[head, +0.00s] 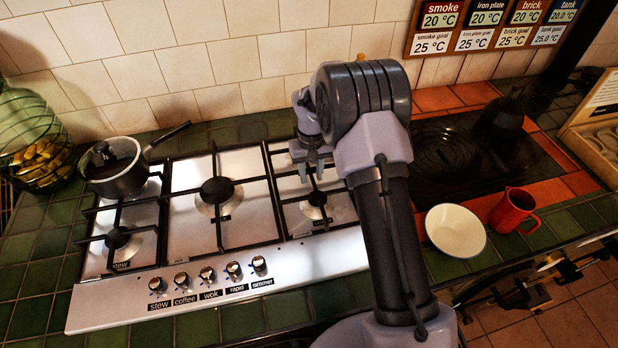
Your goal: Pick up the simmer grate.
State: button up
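The stainless hob (150,300) carries dark grates over its burners. The right-hand grate (277,203) lies on the hob, its far part hidden behind my gripper and arm. A burner (317,199) with a small label shows under it; the label is too small to read. The word "simmer" is readable on the rightmost knob plate only. My gripper (312,174) points down over the rear of the right-hand grate, with its two fingers apart. I cannot tell whether the fingers touch the grate. I see nothing held between them.
A lidded pot (118,176) stands at the hob's back left, handle pointing right. A wire basket (36,150) is at far left. A white bowl (455,231) and red mug (512,210) stand right of my arm. A dark kettle (503,116) is on the iron plate (445,152).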

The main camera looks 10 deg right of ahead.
jog(key=shift+f, duration=0.1)
grip_shut()
dwell(1.3)
